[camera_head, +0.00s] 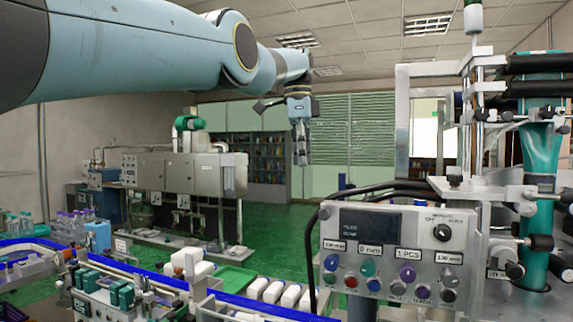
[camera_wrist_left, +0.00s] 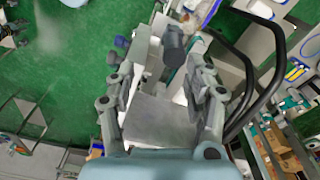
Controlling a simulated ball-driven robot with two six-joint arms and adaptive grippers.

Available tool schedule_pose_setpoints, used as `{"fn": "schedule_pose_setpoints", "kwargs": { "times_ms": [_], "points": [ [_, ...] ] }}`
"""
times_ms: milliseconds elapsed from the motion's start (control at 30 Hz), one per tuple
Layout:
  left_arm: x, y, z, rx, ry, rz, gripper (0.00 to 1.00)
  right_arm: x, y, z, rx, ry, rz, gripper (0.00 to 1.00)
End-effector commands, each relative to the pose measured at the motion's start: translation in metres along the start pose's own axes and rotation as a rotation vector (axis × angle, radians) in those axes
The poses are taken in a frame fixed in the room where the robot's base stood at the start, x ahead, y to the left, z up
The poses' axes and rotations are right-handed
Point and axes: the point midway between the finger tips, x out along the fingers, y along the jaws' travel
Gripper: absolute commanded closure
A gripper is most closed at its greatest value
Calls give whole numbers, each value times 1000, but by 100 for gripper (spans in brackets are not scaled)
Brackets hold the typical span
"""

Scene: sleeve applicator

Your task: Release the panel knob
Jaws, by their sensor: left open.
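The panel knob (camera_head: 442,232) is a black rotary knob at the upper right of the grey control panel (camera_head: 340,282), under a white label. My left gripper (camera_head: 302,160) hangs in the air in the head view, pointing down, above and left of the panel and apart from the knob. In the left wrist view my left gripper (camera_wrist_left: 158,72) has its two fingers spread, and nothing is visibly held. A dark cylinder (camera_wrist_left: 174,40) shows beyond the fingers; I cannot tell if it is the knob. My right gripper is not in view.
The panel carries a dark display (camera_head: 370,226) and several coloured buttons and knobs along its lower part. Black cables (camera_head: 365,190) arch behind its top edge. Metal posts and a teal column (camera_head: 540,190) stand at right.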

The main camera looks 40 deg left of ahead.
Motion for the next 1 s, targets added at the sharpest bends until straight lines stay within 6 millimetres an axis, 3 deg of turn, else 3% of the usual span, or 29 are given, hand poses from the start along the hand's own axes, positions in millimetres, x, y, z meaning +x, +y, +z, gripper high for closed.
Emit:
{"fn": "schedule_pose_setpoints", "kwargs": {
  "times_ms": [300, 900, 1000],
  "points": [
    [16, -13, 25, -60, -6, -8, 47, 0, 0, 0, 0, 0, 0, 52],
    [18, -13, 26, -63, -7, -7, 47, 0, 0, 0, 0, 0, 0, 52],
    [36, -12, 28, -64, -22, 11, 47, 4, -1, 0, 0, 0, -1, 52]
  ]
}}
